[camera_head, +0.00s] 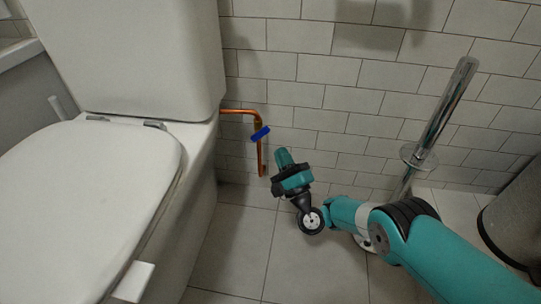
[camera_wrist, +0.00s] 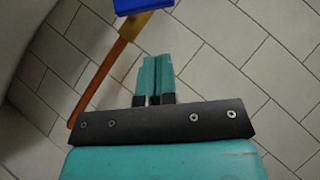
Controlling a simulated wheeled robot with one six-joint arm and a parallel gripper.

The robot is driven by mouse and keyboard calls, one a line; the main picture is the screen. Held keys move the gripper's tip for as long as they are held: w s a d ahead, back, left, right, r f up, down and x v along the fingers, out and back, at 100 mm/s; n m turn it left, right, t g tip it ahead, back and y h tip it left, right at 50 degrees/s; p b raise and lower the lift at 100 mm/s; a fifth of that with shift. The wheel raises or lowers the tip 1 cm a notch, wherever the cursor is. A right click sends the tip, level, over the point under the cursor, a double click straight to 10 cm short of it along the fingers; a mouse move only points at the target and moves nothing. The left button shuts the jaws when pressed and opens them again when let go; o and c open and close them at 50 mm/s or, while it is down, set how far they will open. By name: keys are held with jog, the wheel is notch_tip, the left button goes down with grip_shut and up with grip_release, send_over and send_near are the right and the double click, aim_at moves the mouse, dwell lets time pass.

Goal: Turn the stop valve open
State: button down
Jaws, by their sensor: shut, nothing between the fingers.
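The stop valve has a blue handle (camera_head: 261,133) on a copper pipe (camera_head: 260,158) beside the toilet, against the tiled wall. The handle sits slantwise across the pipe in the head view. In the wrist view the blue handle (camera_wrist: 142,5) is cut off by the top edge, with the copper pipe (camera_wrist: 100,78) running down to the left. My gripper (camera_head: 282,155) is just right of the pipe and a little below the handle, apart from both. In the wrist view its two fingers (camera_wrist: 155,62) are together, with nothing between them.
The toilet (camera_head: 150,85) stands close on the left of the pipe. A chrome upright stand (camera_head: 437,110) is at the right, behind my arm. A grey bin (camera_head: 515,215) is at the right edge. The tiled floor (camera_head: 232,250) between is clear.

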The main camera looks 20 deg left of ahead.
aim_at(261, 132)
jog(key=shift+s+a+r+b, duration=0.2)
jog(key=shift+a+r+b, duration=0.65)
jog(key=shift+a+r, duration=0.8)
jog(key=shift+r+n+g+p, duration=0.2)
jog(key=shift+n+g+p, duration=0.6)
jog(key=shift+n+p, duration=0.25)
